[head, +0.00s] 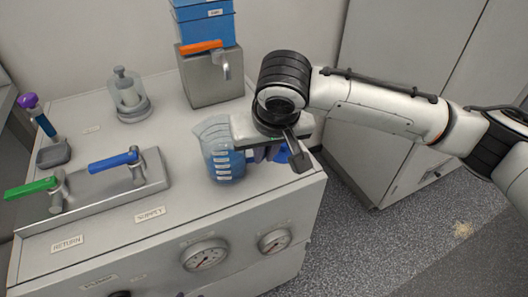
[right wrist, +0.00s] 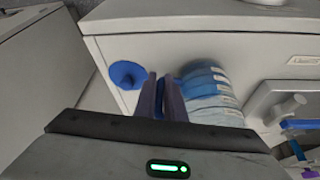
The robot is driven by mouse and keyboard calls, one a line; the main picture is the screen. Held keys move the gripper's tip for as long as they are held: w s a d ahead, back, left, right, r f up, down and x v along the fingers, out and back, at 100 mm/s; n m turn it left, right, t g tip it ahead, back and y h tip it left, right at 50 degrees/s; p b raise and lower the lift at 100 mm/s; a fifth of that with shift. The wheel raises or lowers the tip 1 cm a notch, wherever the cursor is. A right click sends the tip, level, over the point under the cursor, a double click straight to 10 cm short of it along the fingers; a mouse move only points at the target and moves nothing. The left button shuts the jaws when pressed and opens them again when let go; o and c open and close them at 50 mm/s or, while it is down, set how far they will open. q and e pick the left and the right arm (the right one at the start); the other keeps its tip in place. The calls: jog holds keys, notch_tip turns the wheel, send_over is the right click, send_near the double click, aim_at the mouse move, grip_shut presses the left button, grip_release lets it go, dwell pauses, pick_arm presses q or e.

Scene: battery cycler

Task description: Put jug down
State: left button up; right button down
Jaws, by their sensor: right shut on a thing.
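The jug (head: 220,158) is clear with blue contents or tint and white level marks. In the head view it is upright over the front right part of the bench top (head: 180,194). My right gripper (head: 262,154) comes in from the right and is shut on the jug's handle side. The right wrist view shows the two dark fingers (right wrist: 161,100) close together on a blue strip, with the jug (right wrist: 208,92) beside them. I cannot tell whether the jug's base touches the top. My left gripper is not in view.
A plate with a blue-handled valve (head: 113,162) and a green-handled valve (head: 32,188) lies left of the jug. A grey box (head: 210,78) with an orange handle stands behind. A glass vessel (head: 127,95) stands back left. A blue round piece (right wrist: 128,75) is near the fingers.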

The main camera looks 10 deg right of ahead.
jog(key=c, duration=2.2)
grip_release()
jog(key=shift+f, duration=0.1)
jog(key=o, duration=0.4)
jog(key=shift+c, duration=0.2)
jog(key=shift+s+r, duration=0.1)
jog(key=shift+r, duration=0.3)
jog(key=p+v, duration=0.1)
jog(key=v, duration=1)
jog(key=shift+r+p, duration=0.25)
jog(key=shift+p, duration=0.1)
jog(key=shift+s, duration=0.1)
